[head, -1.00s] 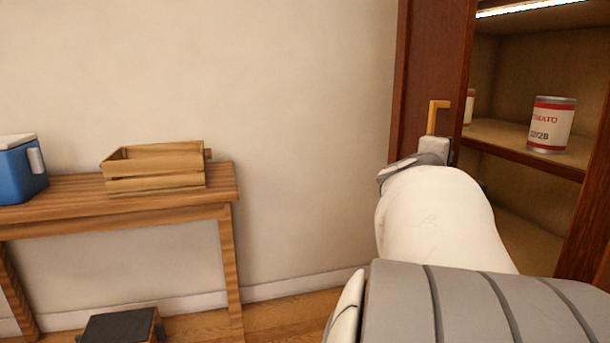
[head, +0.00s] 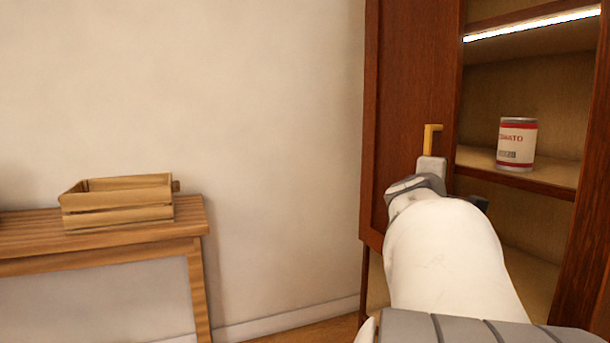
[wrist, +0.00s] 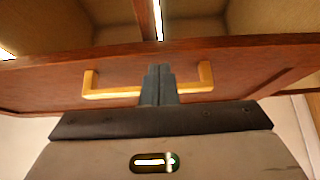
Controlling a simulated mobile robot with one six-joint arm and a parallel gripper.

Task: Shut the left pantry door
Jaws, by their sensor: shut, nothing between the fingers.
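The left pantry door (head: 408,110) is dark red-brown wood and stands partly open, with the lit pantry shelves showing to its right. It carries a brass bar handle (head: 430,140) near its right edge. In the wrist view the door (wrist: 235,65) crosses the picture and its handle (wrist: 112,93) runs sideways. My gripper (wrist: 158,70) is shut and empty. Its fingertips are at the middle of the handle bar, over the door face; I cannot tell whether they touch the door. In the head view my wrist hides the lower handle and the fingers.
A tomato can (head: 516,145) stands on the pantry shelf (head: 545,182). A wooden table (head: 150,250) with a slatted wooden crate (head: 117,205) stands at the left against the wall. The stretch of wall between table and pantry is clear.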

